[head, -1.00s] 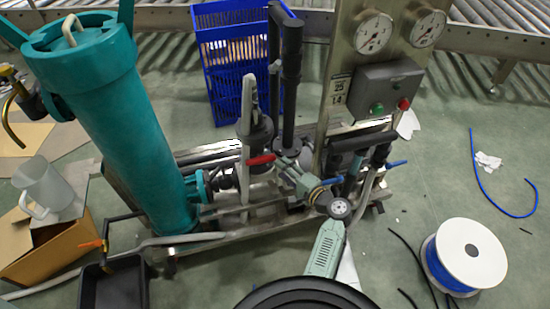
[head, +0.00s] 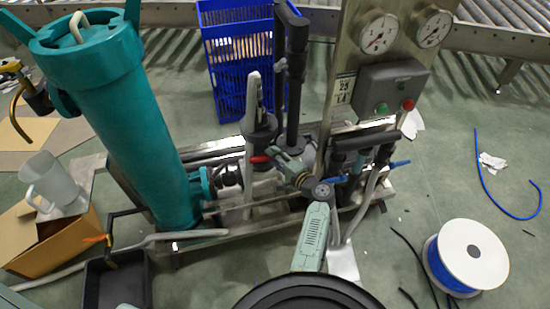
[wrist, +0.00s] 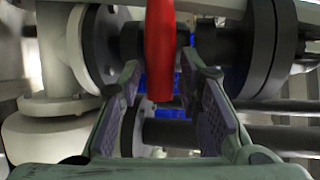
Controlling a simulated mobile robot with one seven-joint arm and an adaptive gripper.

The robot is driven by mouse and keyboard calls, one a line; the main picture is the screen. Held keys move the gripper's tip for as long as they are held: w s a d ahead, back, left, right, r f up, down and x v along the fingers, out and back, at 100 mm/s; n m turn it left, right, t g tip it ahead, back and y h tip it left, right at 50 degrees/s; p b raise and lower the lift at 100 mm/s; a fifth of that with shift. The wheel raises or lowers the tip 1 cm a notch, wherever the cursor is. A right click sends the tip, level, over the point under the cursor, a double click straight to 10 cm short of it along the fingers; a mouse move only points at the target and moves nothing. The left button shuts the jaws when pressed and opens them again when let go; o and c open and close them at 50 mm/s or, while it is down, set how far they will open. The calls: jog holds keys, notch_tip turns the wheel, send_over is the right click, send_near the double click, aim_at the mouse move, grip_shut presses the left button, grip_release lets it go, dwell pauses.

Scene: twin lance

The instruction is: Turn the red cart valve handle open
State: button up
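The red valve handle (head: 261,159) is on the cart's pipework, just past my gripper's tip in the head view. In the wrist view the red handle (wrist: 160,50) hangs down upright between my two fingers. My gripper (head: 274,156) is open. Its textured finger pads (wrist: 167,98) stand on either side of the handle's lower end, with a visible gap on each side. The handle's upper part runs out of the wrist view. A black flange and grey pipe lie behind it. In the head view the gripper hides part of the handle and valve.
A teal filter vessel (head: 120,120) stands left on the cart. A gauge panel (head: 372,65) and black vertical pipes (head: 296,80) rise close to the handle. A blue-handled valve (head: 398,163) is to the right. A cable spool (head: 467,262) lies on the floor at right.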

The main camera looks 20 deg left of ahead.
grip_shut()
jog(key=shift+r, duration=0.1)
dwell(0.3)
jog(key=r+n+h+p, duration=0.1)
jog(key=n+h, duration=0.1)
jog(key=n, duration=0.1)
jog(key=s+a+r+n+t+h+p, duration=0.1)
jog(key=n+h+p, duration=0.1)
jog(key=n, duration=0.1)
jog(key=a+r+n+t+h+p, duration=0.1)
jog(key=n+h, duration=0.1)
jog(key=n, duration=0.1)
jog(key=shift+s+a+h, duration=0.1)
jog(key=shift+s+h, duration=0.15)
jog(key=shift+h, duration=0.05)
jog(key=shift+s+a+n+t+h+p, duration=0.2)
jog(key=shift+a+n+t+h+p, duration=0.15)
jog(key=shift+n, duration=0.35)
jog(key=shift+s+a+n+t+h+p, duration=0.15)
jog(key=shift+n+t+h+p, duration=0.1)
jog(key=shift+n+t+h, duration=0.35)
